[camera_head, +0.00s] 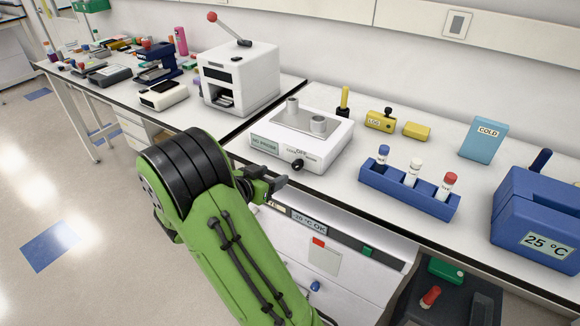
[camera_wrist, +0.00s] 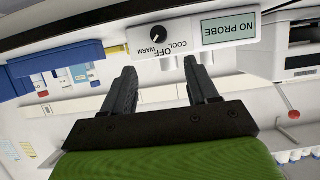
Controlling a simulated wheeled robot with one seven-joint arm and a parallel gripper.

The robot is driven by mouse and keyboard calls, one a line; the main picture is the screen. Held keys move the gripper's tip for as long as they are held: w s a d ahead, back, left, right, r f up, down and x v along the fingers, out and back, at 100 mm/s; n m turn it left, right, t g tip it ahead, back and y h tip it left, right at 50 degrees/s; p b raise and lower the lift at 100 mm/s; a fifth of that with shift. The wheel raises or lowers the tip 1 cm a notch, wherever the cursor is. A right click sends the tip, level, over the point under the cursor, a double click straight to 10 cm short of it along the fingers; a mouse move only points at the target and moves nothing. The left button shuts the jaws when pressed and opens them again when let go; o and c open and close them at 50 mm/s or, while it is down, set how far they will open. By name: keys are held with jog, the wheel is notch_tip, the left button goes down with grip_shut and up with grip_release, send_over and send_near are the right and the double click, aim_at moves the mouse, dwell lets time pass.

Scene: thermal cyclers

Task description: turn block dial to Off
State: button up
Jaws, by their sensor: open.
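The block dial (camera_head: 298,164) is a small black knob on the front of a white heating block unit (camera_head: 322,155) with a "NO PROBE" display. Its OFF label shows just above it. In the wrist view, which is upside down, the dial (camera_wrist: 159,35) has a light pointer mark and OFF, COOL and WARM labels around it. I cannot tell for certain which label the mark points to. My gripper (camera_head: 280,183) is in front of the unit, to the left of the dial. In the wrist view my gripper (camera_wrist: 159,76) is open and empty, fingers either side of the dial's line, apart from it.
A blue rack (camera_head: 408,192) with capped tubes stands right of the unit, and a blue 25 °C box (camera_head: 538,220) farther right. A white machine (camera_head: 240,78) with a red-knobbed lever stands behind left. Drawers with a "-20 °C OK" display (camera_head: 309,222) lie below the bench edge.

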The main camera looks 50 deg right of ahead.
aim_at(294, 166)
jog(key=x, duration=1.3)
jog(key=shift+f, duration=0.1)
jog(key=c, duration=1)
jog(key=shift+c, duration=0.2)
jog(key=shift+n, duration=0.3)
jog(key=shift+w+a+n+g+b, duration=0.15)
jog(key=shift+n+g+b, duration=0.25)
jog(key=shift+n+g, duration=0.7)
jog(key=shift+w+f+n+g+h, duration=0.15)
jog(key=shift+n+g+h, duration=0.35)
jog(key=shift+n+g, duration=0.75)
jog(key=shift+n+t, duration=0.35)
jog(key=shift+n, duration=0.1)
jog(key=o, duration=1)
